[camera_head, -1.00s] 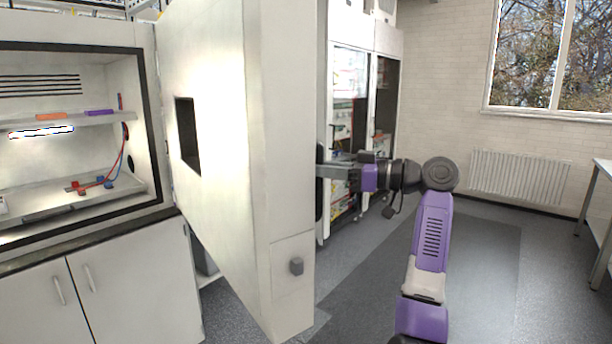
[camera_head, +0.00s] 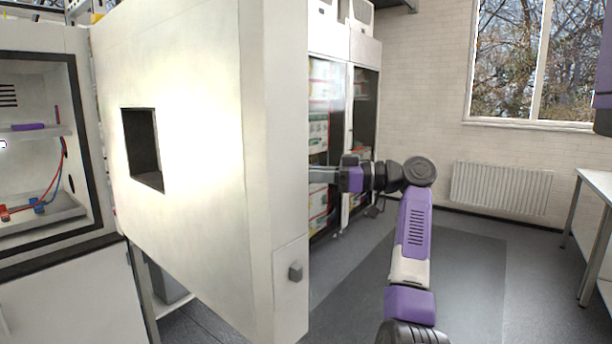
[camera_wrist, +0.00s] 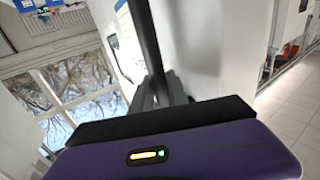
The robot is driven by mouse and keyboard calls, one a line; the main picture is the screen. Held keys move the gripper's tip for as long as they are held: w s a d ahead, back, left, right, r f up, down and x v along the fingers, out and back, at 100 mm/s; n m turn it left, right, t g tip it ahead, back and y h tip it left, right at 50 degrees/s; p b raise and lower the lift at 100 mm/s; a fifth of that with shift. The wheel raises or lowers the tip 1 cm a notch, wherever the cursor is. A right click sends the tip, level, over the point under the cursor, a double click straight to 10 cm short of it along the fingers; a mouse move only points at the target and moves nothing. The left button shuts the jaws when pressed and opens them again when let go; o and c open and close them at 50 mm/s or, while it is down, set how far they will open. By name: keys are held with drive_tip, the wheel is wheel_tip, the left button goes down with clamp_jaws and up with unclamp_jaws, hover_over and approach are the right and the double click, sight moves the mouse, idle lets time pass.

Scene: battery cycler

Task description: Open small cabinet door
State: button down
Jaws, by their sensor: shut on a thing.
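The cabinet door (camera_head: 205,215) is a thick white panel with a small dark square window. It stands swung well open from the cabinet (camera_head: 110,222) at the left. My gripper (camera_head: 318,175) is at the right of the door, on its outer face; its fingertips are partly hidden behind the door edge. In the wrist view, my gripper (camera_wrist: 160,98) is shut on a dark upright bar, the door handle (camera_wrist: 146,40), beside a pale door surface. The handle is hidden in the head view.
Inside the cabinet are a shelf with a purple item (camera_head: 28,127) and red and blue cables (camera_head: 55,185). Tall glass-fronted cabinets (camera_head: 345,100) stand behind my arm. A radiator (camera_head: 500,188) is on the back wall, and a table (camera_head: 594,180) is at the right. The floor between is clear.

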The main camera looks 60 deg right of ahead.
drive_tip(key=shift+w+a, duration=0.1)
drive_tip(key=c, duration=1.3)
unclamp_jaws()
drive_tip(key=b+v, duration=0.1)
drive_tip(key=v, duration=0.6)
drive_tip(key=shift+s+d+b, duration=0.2)
drive_tip(key=shift+s+b, duration=0.15)
drive_tip(key=shift+b, duration=0.05)
